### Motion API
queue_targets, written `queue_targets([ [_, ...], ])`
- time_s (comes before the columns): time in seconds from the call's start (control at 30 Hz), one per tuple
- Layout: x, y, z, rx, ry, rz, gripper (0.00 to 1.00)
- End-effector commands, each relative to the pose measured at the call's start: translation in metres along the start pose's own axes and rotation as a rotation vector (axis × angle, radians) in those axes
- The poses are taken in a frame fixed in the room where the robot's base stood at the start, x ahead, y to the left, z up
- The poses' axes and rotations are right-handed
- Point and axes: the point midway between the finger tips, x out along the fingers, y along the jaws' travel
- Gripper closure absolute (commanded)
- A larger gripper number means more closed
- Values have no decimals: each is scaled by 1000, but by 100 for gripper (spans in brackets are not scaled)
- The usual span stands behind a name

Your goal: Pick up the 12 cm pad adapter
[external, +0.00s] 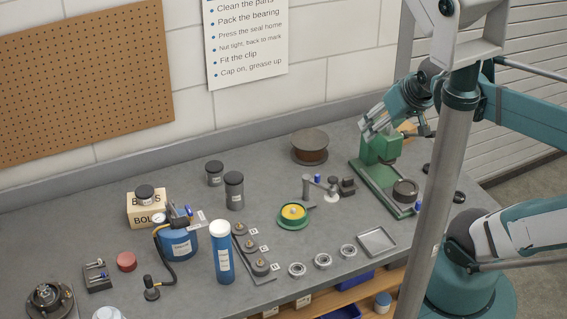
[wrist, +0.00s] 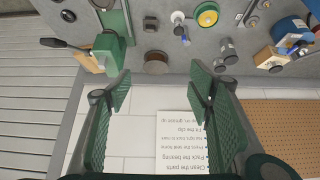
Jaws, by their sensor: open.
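I cannot tell for sure which object is the 12 cm pad adapter, as the labels are too small to read. Dark cylinders of different heights stand on the bench: a tall one (external: 234,191), a shorter one (external: 214,173) behind it, and one (external: 145,192) on top of the wooden bolts box (external: 144,212). The tall and shorter cylinders show small in the wrist view (wrist: 228,50). My gripper (external: 368,128) is above the back right of the bench, by the green press, well apart from the cylinders. In the wrist view its fingers (wrist: 160,88) are spread and empty.
The green press (external: 380,185) stands at the right and a brown spool (external: 310,147) at the back. A blue tube (external: 222,255), a blue canister (external: 177,243) and several bearing rings (external: 323,261) occupy the front. Bare bench lies between the cylinders and the spool.

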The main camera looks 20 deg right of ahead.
Motion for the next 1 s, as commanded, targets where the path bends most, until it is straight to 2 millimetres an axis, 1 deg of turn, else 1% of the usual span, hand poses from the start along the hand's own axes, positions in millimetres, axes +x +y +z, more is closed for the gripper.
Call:
queue_targets([
  [0.23, 0, 0, 0, 0, 0, 0, 48],
  [0.27, 0, 0, 0, 0, 0, 0, 45],
  [0.67, 1, -1, -2, -10, -4, -2, 45],
  [0.87, 6, -7, -12, -54, -22, -10, 45],
  [1.0, 14, -14, -24, -108, -46, -20, 45],
])
